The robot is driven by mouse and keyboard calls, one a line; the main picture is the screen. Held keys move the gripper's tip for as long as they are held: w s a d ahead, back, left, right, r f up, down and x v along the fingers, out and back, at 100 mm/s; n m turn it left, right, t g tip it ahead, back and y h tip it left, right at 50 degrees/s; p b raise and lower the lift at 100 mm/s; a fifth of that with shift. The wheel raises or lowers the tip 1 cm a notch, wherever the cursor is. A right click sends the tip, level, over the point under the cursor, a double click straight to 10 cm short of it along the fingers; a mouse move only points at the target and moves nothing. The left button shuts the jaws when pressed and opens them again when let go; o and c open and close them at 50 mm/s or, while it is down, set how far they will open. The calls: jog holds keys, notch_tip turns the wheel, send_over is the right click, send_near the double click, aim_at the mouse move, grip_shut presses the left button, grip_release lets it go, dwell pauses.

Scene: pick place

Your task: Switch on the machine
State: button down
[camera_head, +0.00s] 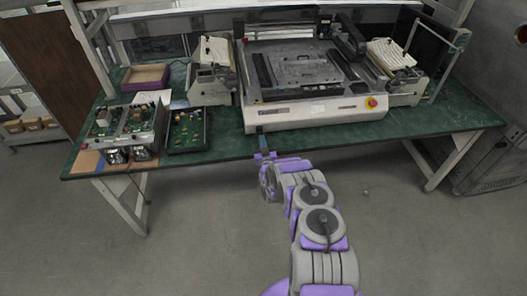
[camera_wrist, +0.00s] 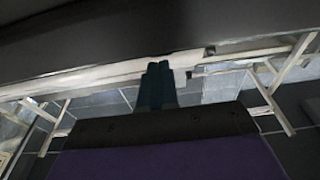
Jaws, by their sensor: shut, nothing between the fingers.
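The machine (camera_head: 312,112) is a large white and grey bench unit with a flat dark bed, standing on the green table. A red round button on a yellow base (camera_head: 371,102) sits at the right end of its front face. My gripper (camera_head: 261,135) is at the table's front edge, below and left of the machine's front, well left of the button. Its dark fingers (camera_wrist: 156,82) are together and empty in the wrist view. The wrist view shows a dark surface above and pale frame bars, and the button is not visible there.
The green table (camera_head: 430,124) has bare room right of the machine's front. Circuit boards in a metal case (camera_head: 122,130), a black board tray (camera_head: 188,128) and a purple-edged box (camera_head: 146,77) stand left. A thin metal frame (camera_head: 446,62) stands at the right.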

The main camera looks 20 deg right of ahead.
aim_at(260, 130)
jog(key=shift+b+x, duration=0.35)
jog(key=shift+x, duration=1.35)
jog(key=shift+r, duration=0.1)
